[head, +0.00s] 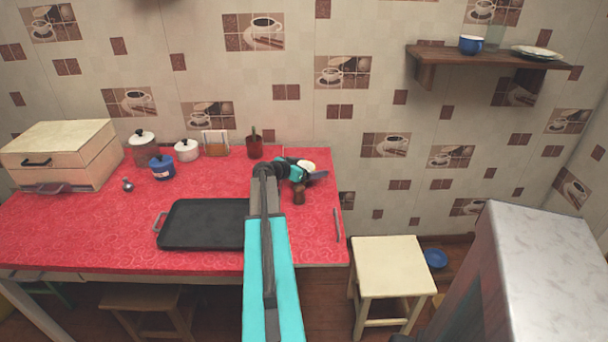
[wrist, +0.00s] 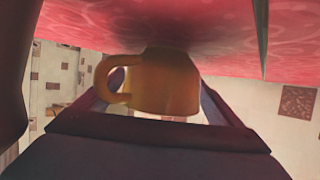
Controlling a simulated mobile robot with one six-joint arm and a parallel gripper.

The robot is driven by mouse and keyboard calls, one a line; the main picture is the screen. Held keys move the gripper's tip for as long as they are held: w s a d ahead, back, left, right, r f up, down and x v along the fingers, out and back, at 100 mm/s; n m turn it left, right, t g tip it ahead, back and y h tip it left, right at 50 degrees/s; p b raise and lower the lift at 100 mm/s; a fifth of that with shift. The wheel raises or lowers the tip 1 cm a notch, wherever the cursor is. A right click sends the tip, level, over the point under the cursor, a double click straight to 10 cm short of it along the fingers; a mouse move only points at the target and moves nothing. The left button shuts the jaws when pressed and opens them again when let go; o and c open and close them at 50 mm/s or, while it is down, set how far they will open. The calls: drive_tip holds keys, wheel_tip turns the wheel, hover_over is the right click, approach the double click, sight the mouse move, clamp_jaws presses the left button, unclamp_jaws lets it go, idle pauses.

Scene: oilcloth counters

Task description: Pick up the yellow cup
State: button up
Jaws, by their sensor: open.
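The yellow cup (wrist: 165,82) fills the middle of the wrist view, where the picture is upside down with the table at the top. Its handle points left. My gripper (wrist: 163,102) is open, with one dark finger on each side of the cup; I cannot tell whether they touch it. In the head view my gripper (head: 317,178) is at the right end of the red table, and my arm blocks part of that area. I cannot clearly make out the cup there.
The red table (head: 95,225) holds a black tray (head: 203,224), a small brown object (head: 299,194) near my gripper, a red pot (head: 254,147), a blue pot (head: 162,167), white-lidded jars and a wooden box (head: 62,152). A stool (head: 391,266) stands to the right.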

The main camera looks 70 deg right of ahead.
idle(0.3)
drive_tip(key=c, duration=1.2)
drive_tip(key=shift+r, duration=0.1)
drive_tip(key=shift+c, duration=0.2)
wheel_tip(320, 180, up, 10)
drive_tip(key=b, duration=0.1)
idle(0.3)
